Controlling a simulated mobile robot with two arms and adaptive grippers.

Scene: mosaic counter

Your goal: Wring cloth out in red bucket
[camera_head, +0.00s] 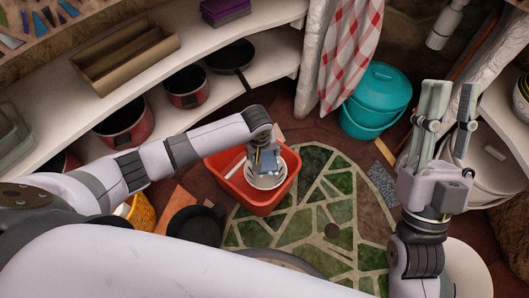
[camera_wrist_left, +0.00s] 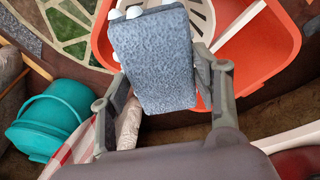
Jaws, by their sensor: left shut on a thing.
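The red bucket (camera_head: 262,205) stands on the floor at the centre of the head view, and also shows at the top of the left wrist view (camera_wrist_left: 275,55). A white slotted wringer basket (camera_head: 268,183) sits in it. My left gripper (camera_head: 264,150) is over the bucket, shut on a blue-grey speckled cloth (camera_wrist_left: 153,65). The cloth looks like a flat block and overlaps the basket in both views; its exact height over the basket is unclear. My right gripper (camera_head: 450,105) is raised at the right, fingers apart and empty.
A teal lidded bucket (camera_head: 377,98) stands behind, near a checked red-and-white curtain (camera_head: 350,45). Shelves with pots and a wooden box (camera_head: 128,62) line the left. A white stick (camera_head: 236,168) leans at the red bucket. A green mosaic floor (camera_head: 310,215) lies right of it, mostly clear.

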